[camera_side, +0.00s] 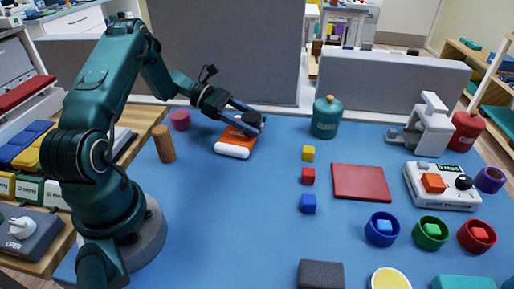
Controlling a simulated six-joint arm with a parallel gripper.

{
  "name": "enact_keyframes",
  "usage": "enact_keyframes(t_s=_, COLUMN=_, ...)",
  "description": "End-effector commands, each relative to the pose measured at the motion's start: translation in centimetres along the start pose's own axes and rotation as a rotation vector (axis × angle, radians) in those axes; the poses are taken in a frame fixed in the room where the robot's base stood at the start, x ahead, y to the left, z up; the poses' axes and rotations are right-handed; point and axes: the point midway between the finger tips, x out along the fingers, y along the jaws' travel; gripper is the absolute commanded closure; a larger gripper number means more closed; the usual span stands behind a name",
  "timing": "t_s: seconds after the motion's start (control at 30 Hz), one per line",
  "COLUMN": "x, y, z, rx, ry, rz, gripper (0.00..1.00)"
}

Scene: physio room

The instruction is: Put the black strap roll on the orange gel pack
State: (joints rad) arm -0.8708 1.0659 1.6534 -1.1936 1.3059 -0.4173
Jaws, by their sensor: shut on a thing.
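My gripper (243,113) is at the back left of the blue table, shut on the black strap roll (254,119). The roll is small and dark, and the gripper's fingers partly hide it. The orange gel pack (234,138) lies flat on the table, with a white rounded front end. The roll is over the back right part of the pack. I cannot tell whether it touches the pack or hangs just above it.
A magenta roll (180,120) and a ribbed wooden cylinder (163,144) stand left of the pack. A green canister (326,117) stands to the right, behind small yellow, red and blue cubes. Grey panels (390,87) close off the back. The table's middle front is clear.

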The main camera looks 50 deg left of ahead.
Motion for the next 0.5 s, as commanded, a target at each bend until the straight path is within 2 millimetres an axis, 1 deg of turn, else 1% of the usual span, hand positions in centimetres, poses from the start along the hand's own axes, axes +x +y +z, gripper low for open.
enact_keyframes(t_s=0.37, x=0.16, y=0.0, z=-0.34, rx=0.002, ry=0.0, rz=-0.001, gripper=0.9)
enact_keyframes(t_s=0.4, x=0.13, y=0.01, z=-0.29, rx=0.003, ry=0.0, rz=0.0, gripper=0.2)
enact_keyframes(t_s=0.43, x=0.13, y=0.01, z=-0.28, rx=0.003, ry=0.0, rz=0.0, gripper=0.08)
enact_keyframes(t_s=0.47, x=0.13, y=0.01, z=-0.28, rx=0.002, ry=0.0, rz=0.0, gripper=0.05)
enact_keyframes(t_s=0.5, x=0.13, y=0.01, z=-0.28, rx=0.002, ry=0.0, rz=0.0, gripper=0.05)
